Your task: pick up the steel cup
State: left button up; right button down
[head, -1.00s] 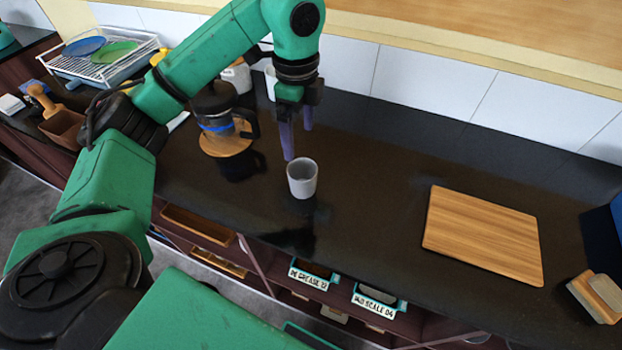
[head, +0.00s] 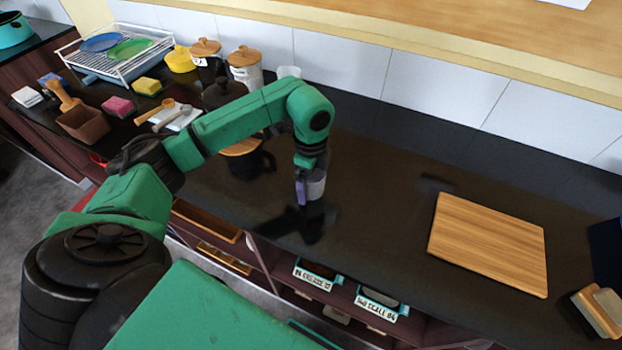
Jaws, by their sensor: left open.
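The light grey cup (head: 317,187) stands upright on the black counter (head: 370,215), partly hidden by my left gripper. My left gripper (head: 307,188) points down at the cup and is open. One purple finger shows in front of the cup's left side. The other finger is hidden, so I cannot tell whether the cup is fully between the fingers. My right gripper is not in view.
A wooden board (head: 488,243) lies to the right, with clear counter between it and the cup. Lidded jars (head: 245,68) and a white cup (head: 288,73) stand by the wall.

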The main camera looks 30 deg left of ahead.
pick_arm(q)
jog(key=c, duration=1.2)
